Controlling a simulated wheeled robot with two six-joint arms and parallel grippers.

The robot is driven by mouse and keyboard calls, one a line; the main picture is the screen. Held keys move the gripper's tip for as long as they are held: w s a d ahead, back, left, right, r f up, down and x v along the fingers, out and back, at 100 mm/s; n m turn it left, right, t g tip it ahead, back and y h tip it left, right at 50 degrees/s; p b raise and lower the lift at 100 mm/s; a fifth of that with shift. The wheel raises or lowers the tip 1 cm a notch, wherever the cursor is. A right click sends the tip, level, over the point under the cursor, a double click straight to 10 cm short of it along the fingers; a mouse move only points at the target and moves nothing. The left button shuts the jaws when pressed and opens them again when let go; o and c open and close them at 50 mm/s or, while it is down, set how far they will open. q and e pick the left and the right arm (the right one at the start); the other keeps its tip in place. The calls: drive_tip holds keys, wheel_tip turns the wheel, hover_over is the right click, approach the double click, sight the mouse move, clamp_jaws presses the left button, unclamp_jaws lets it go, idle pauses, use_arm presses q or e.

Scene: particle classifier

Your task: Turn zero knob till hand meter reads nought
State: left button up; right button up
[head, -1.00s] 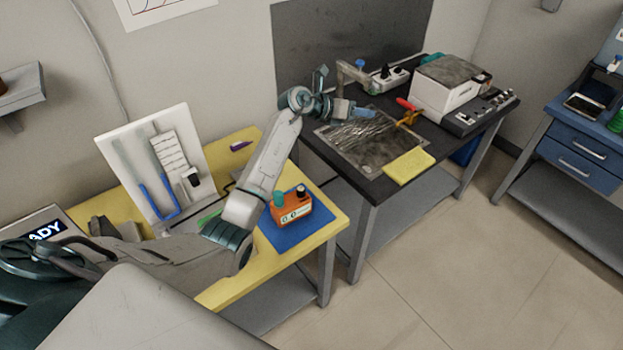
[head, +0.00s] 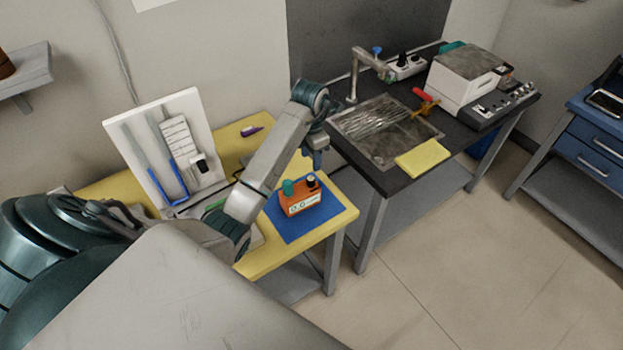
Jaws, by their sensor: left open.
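The orange hand meter (head: 305,202) stands on a blue mat (head: 278,222) at the right end of the yellow table. A teal knob (head: 288,187) and a black knob (head: 311,181) rise from its top. I cannot tell from here which one is the zero knob. Its small pale front display (head: 299,209) is too small to read surely. My left gripper (head: 318,167) is open and points down, just above and behind the black knob. It looks apart from the meter. My right gripper is not in view.
A white board with a blue tube (head: 183,187) stands on the yellow table (head: 262,262) to the left. A dark bench with a white box (head: 463,82), a metal plate (head: 377,148) and a yellow pad (head: 423,161) stands to the right. My left arm covers part of the yellow table.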

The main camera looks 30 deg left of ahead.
sight(311, 178)
use_arm(q)
wheel_tip(311, 178, down, 8)
drive_tip(key=b, duration=0.6)
drive_tip(key=shift+f+b, duration=0.15)
drive_tip(key=shift+b, duration=0.2)
drive_tip(key=shift+f, duration=0.25)
